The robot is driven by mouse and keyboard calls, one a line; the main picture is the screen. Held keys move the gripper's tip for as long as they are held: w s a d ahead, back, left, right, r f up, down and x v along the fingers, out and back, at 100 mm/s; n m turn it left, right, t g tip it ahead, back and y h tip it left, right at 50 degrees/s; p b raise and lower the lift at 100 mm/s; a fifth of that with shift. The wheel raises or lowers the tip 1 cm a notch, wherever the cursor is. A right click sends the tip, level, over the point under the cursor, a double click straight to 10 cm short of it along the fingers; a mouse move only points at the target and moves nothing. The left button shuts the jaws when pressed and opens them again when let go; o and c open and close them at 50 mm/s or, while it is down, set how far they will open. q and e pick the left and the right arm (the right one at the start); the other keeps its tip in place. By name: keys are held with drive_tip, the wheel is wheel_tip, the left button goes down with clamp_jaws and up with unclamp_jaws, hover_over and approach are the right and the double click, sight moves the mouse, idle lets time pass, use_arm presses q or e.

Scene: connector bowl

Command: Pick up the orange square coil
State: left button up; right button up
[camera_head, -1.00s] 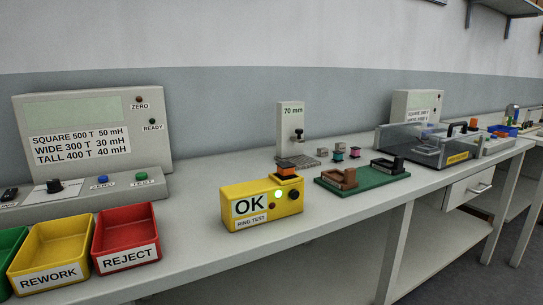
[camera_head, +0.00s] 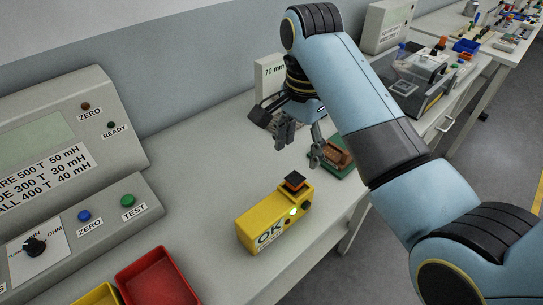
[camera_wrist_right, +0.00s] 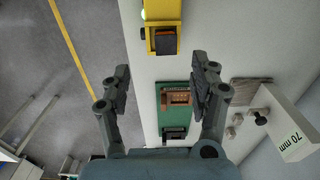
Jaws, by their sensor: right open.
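The orange square coil (camera_head: 294,182), with dark flanges, sits on top of the yellow ring tester (camera_head: 262,222), at its right end. The tester reads OK and its green light is lit. In the right wrist view the coil (camera_wrist_right: 166,42) lies ahead, on the tester (camera_wrist_right: 162,12). My right gripper (camera_head: 299,150) is open and empty, above and behind the coil in the head view. Its fingers (camera_wrist_right: 160,76) stand wide apart in the wrist view, with the coil beyond their tips. My left gripper is out of view.
A green board (camera_head: 343,172) with a brown fixture (camera_head: 337,152) lies partly behind my right gripper. The 70 mm stand (camera_head: 268,72) is behind my arm. A red bin (camera_head: 152,280) stands at front left. Bench space left of the tester is clear.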

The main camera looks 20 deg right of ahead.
hover_over(294, 180)
drive_tip(key=s, duration=0.1)
wheel_tip(294, 180, down, 5)
drive_tip(key=shift+f, duration=0.1)
drive_tip(key=f, duration=0.2)
drive_tip(key=f+p, duration=0.1)
drive_tip(key=f, duration=0.1)
drive_tip(key=shift+w+f, duration=0.1)
drive_tip(key=shift+w, duration=0.3)
drive_tip(key=shift+f, duration=0.5)
clamp_jaws()
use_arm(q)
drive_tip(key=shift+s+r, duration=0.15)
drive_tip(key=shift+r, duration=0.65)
use_arm(e)
drive_tip(key=shift+r, duration=0.1)
